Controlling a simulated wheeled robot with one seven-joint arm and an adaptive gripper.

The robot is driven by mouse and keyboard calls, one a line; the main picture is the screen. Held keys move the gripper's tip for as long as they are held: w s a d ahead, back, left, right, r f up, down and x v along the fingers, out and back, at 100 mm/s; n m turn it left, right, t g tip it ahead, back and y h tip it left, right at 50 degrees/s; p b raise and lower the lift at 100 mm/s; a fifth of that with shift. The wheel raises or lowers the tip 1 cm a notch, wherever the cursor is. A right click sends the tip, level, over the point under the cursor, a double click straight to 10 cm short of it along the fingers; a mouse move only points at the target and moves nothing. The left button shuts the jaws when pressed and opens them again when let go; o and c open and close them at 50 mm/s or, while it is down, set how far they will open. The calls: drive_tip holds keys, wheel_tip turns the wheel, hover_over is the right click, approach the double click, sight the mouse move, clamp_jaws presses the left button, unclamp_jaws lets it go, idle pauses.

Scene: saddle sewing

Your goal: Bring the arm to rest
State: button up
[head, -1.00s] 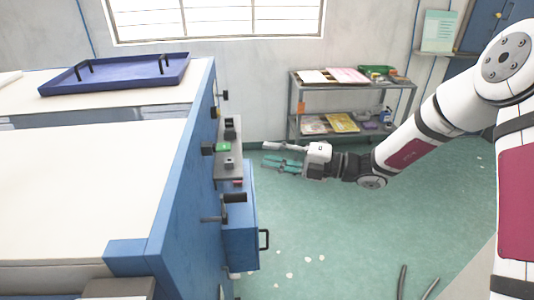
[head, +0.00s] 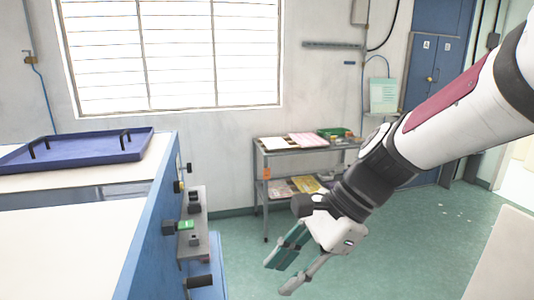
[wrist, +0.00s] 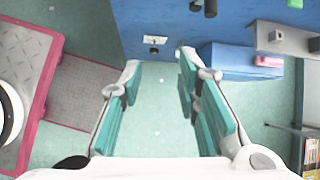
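My gripper (head: 281,268) hangs from my raised arm in the right half of the head view, fingers pointing down and left. It is in the air over the green floor, to the right of the blue bench, and touches nothing. In the wrist view my gripper (wrist: 158,95) shows its two teal-padded fingers spread apart, with only floor visible between them. It is empty.
A blue bench (head: 150,235) with a pale top stands at left, with a control panel (head: 193,230) on its side. A purple-blue tray (head: 85,150) lies on a farther worktop. A grey shelf cart (head: 262,190) stands by the wall. Floor (head: 420,245) at right is open.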

drive_tip(key=s+d+r+n+t+h, duration=0.2)
drive_tip(key=s+d+n+t+h, duration=0.1)
drive_tip(key=d+n, duration=0.4)
drive_tip(key=s+d+r+n+t+h, duration=0.3)
drive_tip(key=s+d+n+h, duration=0.1)
drive_tip(key=s+d+n, duration=0.2)
drive_tip(key=d+n, duration=0.1)
drive_tip(key=d, duration=0.1)
drive_tip(key=shift+s+d+r, duration=0.15)
drive_tip(key=shift+d+r, duration=0.15)
drive_tip(key=shift+d, duration=0.05)
